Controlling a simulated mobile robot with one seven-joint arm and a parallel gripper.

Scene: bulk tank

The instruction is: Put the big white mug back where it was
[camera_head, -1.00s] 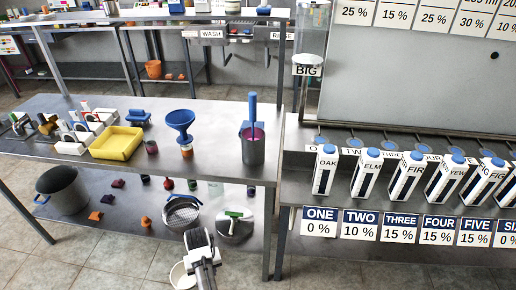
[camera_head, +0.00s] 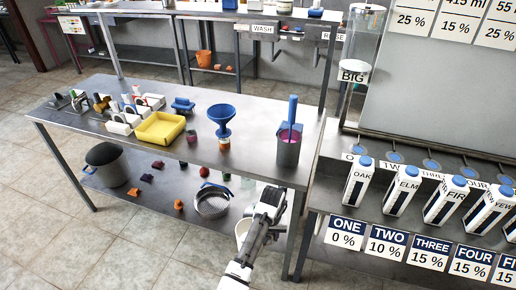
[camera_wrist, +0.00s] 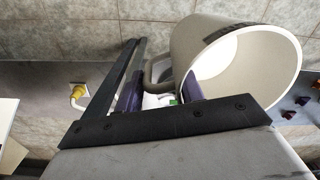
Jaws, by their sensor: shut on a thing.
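The big white mug (camera_wrist: 240,55) fills the upper right of the wrist view, lying on its side in that picture with its open rim to the right. Its handle (camera_wrist: 160,72) is between the dark jaws of my gripper (camera_wrist: 160,92), which is shut on it. In the head view my gripper (camera_head: 268,208) is in front of the steel table's lower shelf, near the right front leg. Part of the white mug (camera_head: 243,231) shows left of it; the rest is hidden behind my gripper and arm.
The steel table (camera_head: 258,120) holds a yellow tray (camera_head: 160,129), a blue funnel (camera_head: 222,118) and a grey beaker (camera_head: 288,148). A strainer (camera_head: 212,202) and a bucket (camera_head: 108,165) are on its lower shelf. Several cartons (camera_head: 358,183) stand on the right bench. Tiled floor in front is clear.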

